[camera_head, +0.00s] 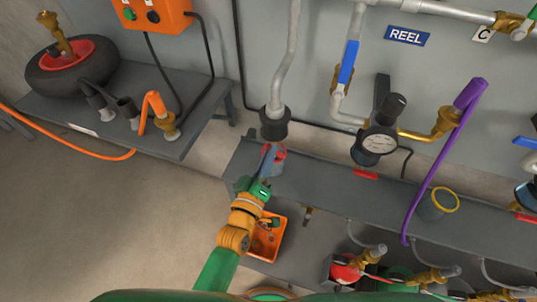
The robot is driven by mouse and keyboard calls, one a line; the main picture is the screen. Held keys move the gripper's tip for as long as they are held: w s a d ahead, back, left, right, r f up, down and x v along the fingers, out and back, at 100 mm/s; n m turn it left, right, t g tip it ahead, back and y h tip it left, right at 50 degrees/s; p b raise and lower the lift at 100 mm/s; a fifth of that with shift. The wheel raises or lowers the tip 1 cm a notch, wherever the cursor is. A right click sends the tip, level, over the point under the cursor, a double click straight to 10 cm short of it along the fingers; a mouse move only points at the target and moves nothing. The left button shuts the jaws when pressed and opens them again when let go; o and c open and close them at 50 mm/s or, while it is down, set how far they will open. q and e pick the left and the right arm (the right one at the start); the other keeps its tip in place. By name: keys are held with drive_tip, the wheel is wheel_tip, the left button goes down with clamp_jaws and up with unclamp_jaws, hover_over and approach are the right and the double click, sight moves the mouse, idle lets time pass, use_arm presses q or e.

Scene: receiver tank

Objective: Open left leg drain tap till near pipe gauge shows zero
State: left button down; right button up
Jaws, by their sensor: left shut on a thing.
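My left gripper (263,183) reaches up from the bottom. It looks shut on a slim grey-blue bar (268,162), which lies across a red-rimmed part (279,154) below the left pipe's black end fitting (275,124). I cannot tell for certain that this bar is the drain tap's handle; the gripper hides its lower end. A round white-faced gauge (380,143) sits on the black-topped fitting to the right. Its needle is too small to read. My right gripper is out of view.
An orange bin (268,240) with small items stands just right of my left wrist. A blue lever (348,61), a purple hose (441,163) and a yellow-rimmed cup (437,204) are to the right. The floor (110,225) at left is mostly clear.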

use_arm(q)
drive_tip(key=shift+a+m+p, duration=0.1)
drive_tip(key=shift+m+p, duration=0.8)
drive_tip(key=shift+m, duration=1.9)
drive_tip(key=c, duration=1.2)
unclamp_jaws()
drive_tip(key=v, duration=0.7)
drive_tip(key=shift+p, duration=0.35)
